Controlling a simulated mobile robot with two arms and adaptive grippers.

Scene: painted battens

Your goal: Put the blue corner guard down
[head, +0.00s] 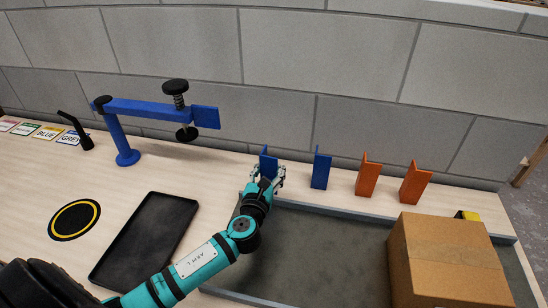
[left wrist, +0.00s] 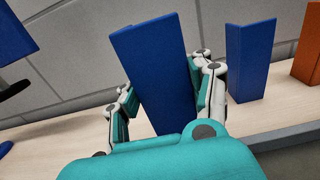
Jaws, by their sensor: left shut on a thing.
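A blue corner guard (head: 268,163) is in my left gripper (head: 266,174) at the back of the bench, just behind the grey recessed tray. In the left wrist view the same blue corner guard (left wrist: 155,70) stands slightly tilted between the two fingers of the left gripper (left wrist: 160,95), which is shut on it. Its lower end is hidden behind the gripper, so I cannot tell whether it touches the bench. A second blue corner guard (head: 321,170) stands upright just to the right, apart from the gripper. My right gripper is not in view.
Two orange corner guards (head: 367,180) (head: 415,184) stand further right. A cardboard box (head: 447,262) sits at the right of the grey tray (head: 330,250). A blue clamp stand (head: 150,108), a black tray (head: 145,240) and a black-yellow disc (head: 74,219) are on the left. Colour cards (head: 46,133) lie far left.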

